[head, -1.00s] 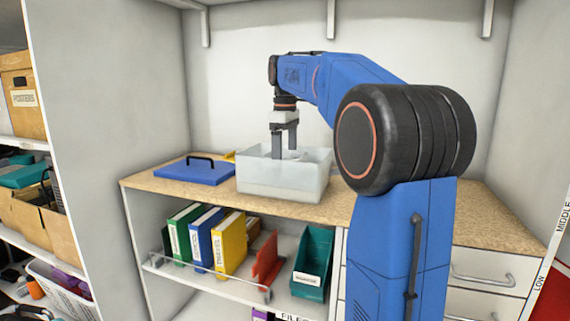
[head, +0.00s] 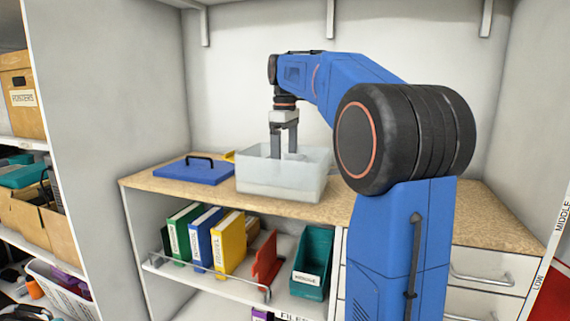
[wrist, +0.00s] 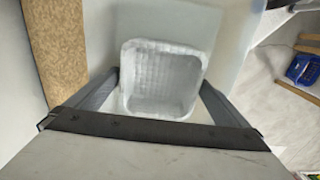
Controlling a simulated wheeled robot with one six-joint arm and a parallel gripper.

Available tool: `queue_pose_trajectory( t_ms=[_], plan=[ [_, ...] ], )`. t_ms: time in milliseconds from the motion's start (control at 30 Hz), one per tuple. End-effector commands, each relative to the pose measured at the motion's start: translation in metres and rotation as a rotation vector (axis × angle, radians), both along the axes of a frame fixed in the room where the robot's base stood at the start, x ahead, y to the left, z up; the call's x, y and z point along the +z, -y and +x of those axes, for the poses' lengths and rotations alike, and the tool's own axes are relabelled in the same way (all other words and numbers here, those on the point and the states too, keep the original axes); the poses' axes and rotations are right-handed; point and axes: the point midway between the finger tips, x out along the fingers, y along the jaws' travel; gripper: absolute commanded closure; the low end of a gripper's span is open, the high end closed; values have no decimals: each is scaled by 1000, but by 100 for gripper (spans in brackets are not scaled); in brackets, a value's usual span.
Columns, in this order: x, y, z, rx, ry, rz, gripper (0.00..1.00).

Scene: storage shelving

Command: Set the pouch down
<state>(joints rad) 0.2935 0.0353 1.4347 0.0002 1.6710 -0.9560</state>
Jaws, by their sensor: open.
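A translucent whitish bin (head: 270,181) stands on the wood-patterned counter in the head view. My gripper (head: 284,153) points down into it, with its fingers apart and the tips partly behind the bin's front wall. In the wrist view a pale, square, quilted-looking thing, which I take to be the pouch (wrist: 163,78), lies inside the bin between the two open fingers. There are small gaps between it and the fingers. In the head view the bin wall hides it.
A blue lid (head: 203,173) with a black handle lies left of the bin on the counter (head: 145,183). Upright binders (head: 205,235) and a teal holder (head: 312,262) stand on the shelf below. The counter's right end (head: 495,225) is clear.

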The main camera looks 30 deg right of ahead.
Motion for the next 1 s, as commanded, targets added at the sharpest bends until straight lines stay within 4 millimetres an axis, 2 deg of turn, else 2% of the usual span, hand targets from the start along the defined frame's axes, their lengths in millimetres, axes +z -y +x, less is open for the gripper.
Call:
queue_pose_trajectory(
  t_ms=[300,500,700,1000],
  plan=[
    [60,0,1,0,2,-1,0],
    [92,0,0,0,1,0,0],
    [106,0,0,0,0,0,0],
    [109,0,0,0,-1,1,0]
  ],
)
